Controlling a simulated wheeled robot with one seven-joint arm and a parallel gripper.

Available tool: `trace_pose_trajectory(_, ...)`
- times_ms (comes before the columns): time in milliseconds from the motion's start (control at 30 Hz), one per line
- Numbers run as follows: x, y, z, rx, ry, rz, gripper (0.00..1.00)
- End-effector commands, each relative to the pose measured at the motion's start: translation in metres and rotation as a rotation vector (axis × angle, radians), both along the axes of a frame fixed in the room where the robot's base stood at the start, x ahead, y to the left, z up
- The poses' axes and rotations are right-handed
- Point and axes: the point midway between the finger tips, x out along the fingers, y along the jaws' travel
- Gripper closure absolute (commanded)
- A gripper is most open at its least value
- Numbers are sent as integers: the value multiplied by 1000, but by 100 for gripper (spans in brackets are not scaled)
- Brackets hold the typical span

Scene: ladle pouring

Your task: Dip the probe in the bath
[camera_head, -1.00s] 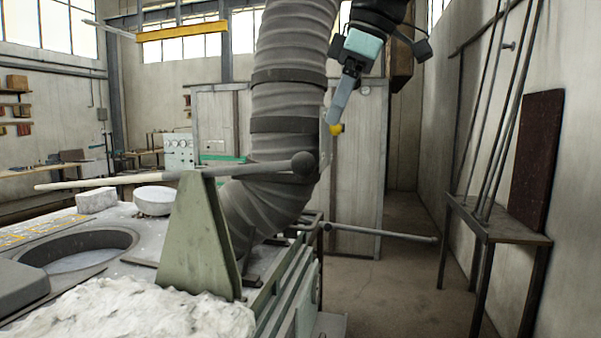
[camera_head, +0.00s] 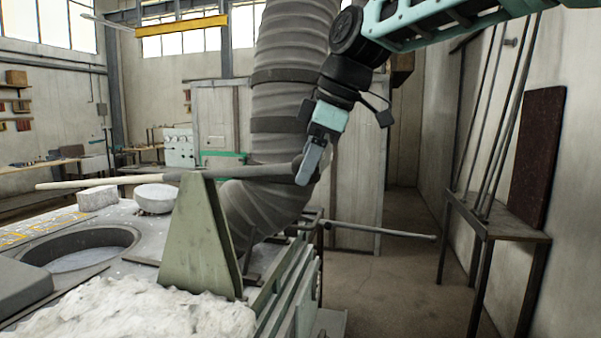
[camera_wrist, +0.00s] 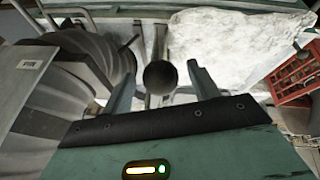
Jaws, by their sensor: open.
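The probe (camera_head: 230,173) is a long rod, pale at its left end and dark at its right, lying across the top of a green-grey wedge-shaped stand (camera_head: 200,240). Its dark ball end is mostly hidden behind my gripper (camera_head: 306,172) in the head view. In the wrist view the ball (camera_wrist: 160,77) shows between the two spread fingers of my gripper (camera_wrist: 160,82). The gripper is open, pointing down at the ball end; I cannot tell whether a finger touches it. The bath (camera_head: 80,260) is a round opening with grey contents, left of the stand.
A thick ribbed duct (camera_head: 290,110) rises right behind the stand, close to my gripper. A white lumpy heap (camera_head: 130,312) lies in front of the bath. A thin rod (camera_head: 380,231) juts out right. A side table (camera_head: 500,222) with leaning rods stands by the right wall.

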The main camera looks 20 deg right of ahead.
Motion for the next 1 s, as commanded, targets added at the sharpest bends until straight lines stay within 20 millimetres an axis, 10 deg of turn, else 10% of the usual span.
trace_pose_trajectory(600, 11, 10, -31, 1, 0, 0, 40)
trace_pose_trajectory(833, 11, 10, -31, 0, 0, 0, 100)
trace_pose_trajectory(1000, 11, 10, -25, -8, 9, 1, 100)
